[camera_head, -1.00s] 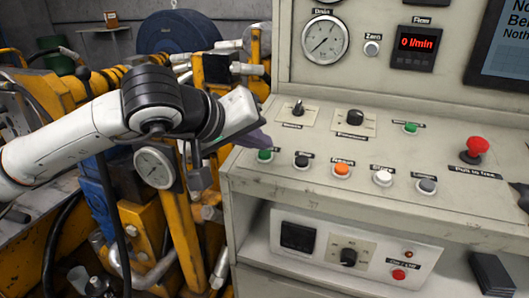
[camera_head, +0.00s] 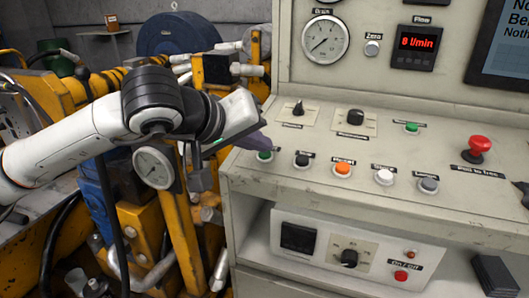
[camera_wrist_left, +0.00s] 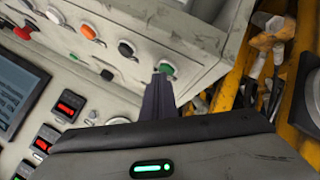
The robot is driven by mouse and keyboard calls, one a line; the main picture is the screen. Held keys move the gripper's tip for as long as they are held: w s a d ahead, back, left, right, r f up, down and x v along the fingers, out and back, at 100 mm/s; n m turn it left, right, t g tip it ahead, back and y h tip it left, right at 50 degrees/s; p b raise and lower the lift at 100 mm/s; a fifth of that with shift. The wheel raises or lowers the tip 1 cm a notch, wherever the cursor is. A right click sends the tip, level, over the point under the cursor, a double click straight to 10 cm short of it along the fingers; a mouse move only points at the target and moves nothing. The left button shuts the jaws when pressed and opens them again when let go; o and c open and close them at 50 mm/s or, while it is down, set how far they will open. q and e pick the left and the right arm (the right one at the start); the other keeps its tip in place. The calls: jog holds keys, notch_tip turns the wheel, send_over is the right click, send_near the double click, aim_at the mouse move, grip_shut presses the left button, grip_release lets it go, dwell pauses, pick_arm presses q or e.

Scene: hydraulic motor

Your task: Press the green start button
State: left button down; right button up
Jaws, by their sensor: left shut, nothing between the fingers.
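The green button (camera_head: 264,155) sits at the left end of the lower button row on the console. In the left wrist view the green button (camera_wrist_left: 167,68) shows just beyond the fingertips. My left gripper (camera_head: 262,141) is shut and empty, its tips close above and behind the green button in the head view. In the wrist view the left gripper (camera_wrist_left: 160,82) points at it; I cannot tell if they touch. A second green button (camera_head: 411,127) sits higher up on the panel. My right gripper is not in view.
A black button (camera_head: 302,160), an orange button (camera_head: 343,168), a white button (camera_head: 384,176) and a grey button (camera_head: 428,184) continue the row. A red mushroom button (camera_head: 478,146) stands at the right. Yellow machinery (camera_head: 180,235) lies left of the console.

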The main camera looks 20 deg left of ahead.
pick_arm(q)
jog(key=shift+s+r+p, duration=0.15)
jog(key=shift+r+p, duration=0.15)
jog(key=shift+r, duration=0.45)
jog(key=r+p, duration=0.1)
jog(key=r, duration=0.2)
jog(key=r+p, duration=0.1)
jog(key=r, duration=0.1)
jog(key=shift+s+p, duration=0.3)
jog(key=shift+s, duration=0.1)
dwell(0.6)
